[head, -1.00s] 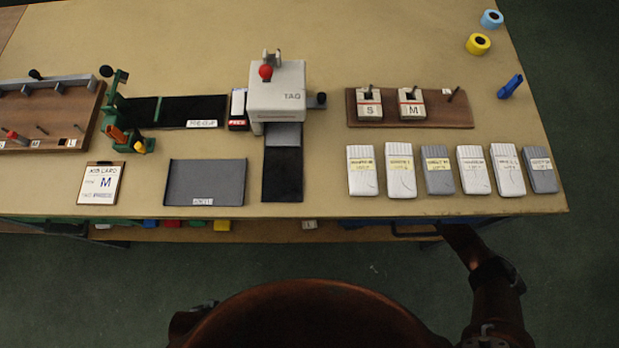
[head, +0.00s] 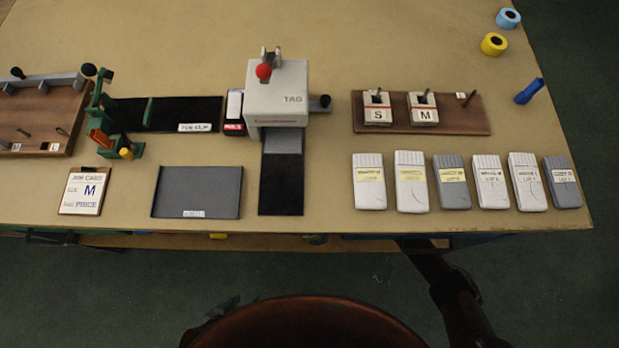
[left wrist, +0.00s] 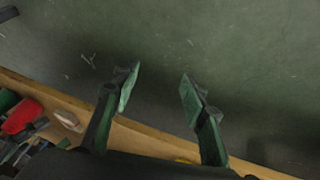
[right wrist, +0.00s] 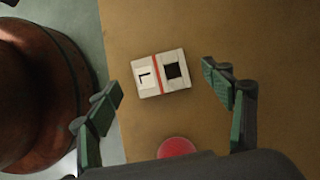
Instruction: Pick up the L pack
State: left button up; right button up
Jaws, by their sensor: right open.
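The L pack (right wrist: 143,78), a pale card block with a black L, a red band and a dark square hole, lies flat on a tan surface in the right wrist view. My right gripper (right wrist: 160,88) is open, its fingers apart on either side of the pack in the picture and not touching it. In the head view the right arm reaches under the table's front edge, so that gripper and the L pack are hidden there. My left gripper (left wrist: 158,92) is open and empty over the floor near a shelf edge. It shows small and dark in the head view (head: 222,309).
A red round object (right wrist: 177,148) is close to the right gripper. A peg board (head: 455,128) on the tabletop holds S and M packs; its right peg is bare. Several sock packs (head: 411,182) line the front edge. A lower shelf (head: 270,243) runs under the table.

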jog(key=b+x, duration=0.1)
jog(key=x, duration=0.1)
jog(key=shift+f, duration=0.3)
jog(key=shift+a+f, duration=0.15)
pick_arm(q)
jog(key=shift+w+d+f+t, duration=0.35)
jog(key=shift+w+f, duration=0.1)
jog(key=shift+f, duration=0.1)
jog(key=shift+w+d+f+t, duration=0.3)
jog(key=shift+w+f, duration=0.1)
jog(key=shift+f, duration=0.15)
pick_arm(e)
jog(key=shift+c, duration=0.5)
jog(key=c, duration=1.1)
